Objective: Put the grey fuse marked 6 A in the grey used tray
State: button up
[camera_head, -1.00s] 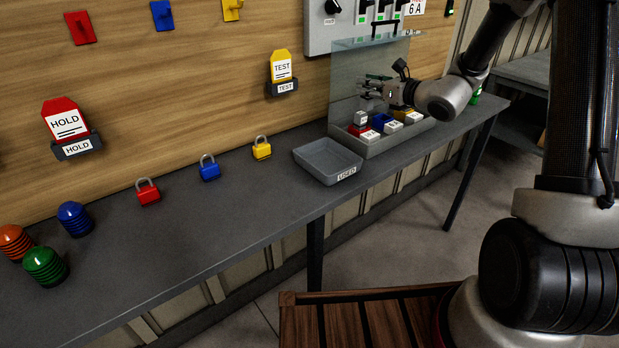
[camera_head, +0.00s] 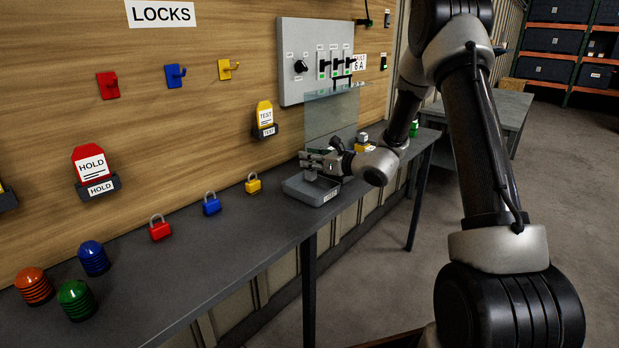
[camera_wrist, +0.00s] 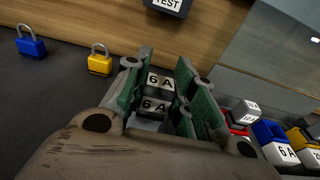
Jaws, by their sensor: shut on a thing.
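My gripper (camera_head: 318,160) is shut on the grey fuse (camera_wrist: 156,94), which shows two white 6 A labels between the green-padded fingers in the wrist view. In the head view my gripper is over the grey used tray (camera_head: 298,190), and a small grey part of the fuse shows under the fingers. The fuse looks to be above the tray or just within its rim; I cannot tell whether it touches the tray floor. In the wrist view the tray is hidden by my gripper.
A yellow padlock (camera_head: 253,184) and a blue padlock (camera_head: 211,205) sit to the left.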

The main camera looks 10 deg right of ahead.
aim_at(315, 172)
notch_tip(315, 172, down, 5)
jog(key=shift+r, duration=0.15)
jog(key=o, duration=1)
jog(key=shift+o, duration=0.2)
